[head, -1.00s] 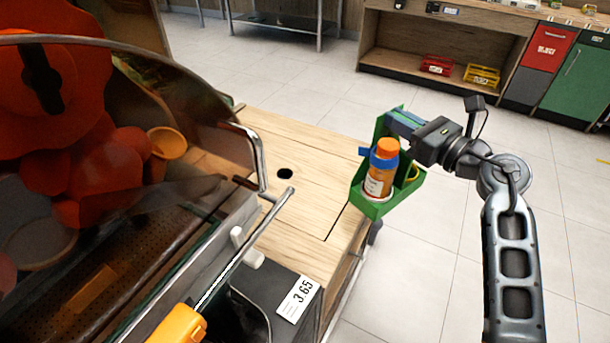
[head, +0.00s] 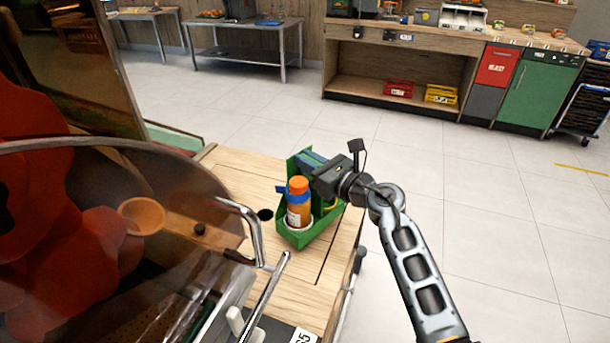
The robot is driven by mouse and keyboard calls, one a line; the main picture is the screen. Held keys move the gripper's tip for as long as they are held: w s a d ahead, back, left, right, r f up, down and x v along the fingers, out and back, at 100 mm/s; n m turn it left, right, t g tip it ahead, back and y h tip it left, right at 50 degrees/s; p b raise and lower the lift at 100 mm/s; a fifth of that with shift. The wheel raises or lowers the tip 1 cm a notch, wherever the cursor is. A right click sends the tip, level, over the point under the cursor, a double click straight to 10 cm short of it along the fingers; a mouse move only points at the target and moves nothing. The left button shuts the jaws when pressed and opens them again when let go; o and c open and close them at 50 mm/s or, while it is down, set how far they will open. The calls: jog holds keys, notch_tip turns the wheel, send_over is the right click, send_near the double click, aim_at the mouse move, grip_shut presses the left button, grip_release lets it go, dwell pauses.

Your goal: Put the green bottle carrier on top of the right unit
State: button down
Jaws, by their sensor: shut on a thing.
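The green bottle carrier (head: 301,237) is in the middle of the head view, with an orange-capped bottle (head: 299,207) standing in it. My gripper (head: 312,163) is shut on the upper part of the carrier, coming in from the right. The carrier appears in front of the wooden top (head: 335,245) of the near unit; whether it touches that top or hangs above it I cannot tell. Several units line the far wall, among them a wooden one (head: 402,45) and a green-fronted one (head: 538,92). Which of the units is the right unit is not clear from this view.
The juicer's clear cover (head: 110,200) and metal handle (head: 250,225) stand close on the left. A red crate (head: 398,88) and a yellow crate (head: 441,94) lie on the far unit's low shelf. A metal table (head: 245,45) stands at the back. The tiled floor between is clear.

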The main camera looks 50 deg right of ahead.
aim_at(304, 175)
jog(key=shift+w+f, duration=0.1)
jog(key=shift+w, duration=0.1)
jog(key=shift+f+b, duration=0.5)
jog(key=shift+f, duration=1.5)
jog(key=shift+a+f, duration=0.1)
jog(key=shift+f, duration=0.1)
jog(key=c, duration=1.1)
grip_release()
jog(key=shift+r, duration=0.1)
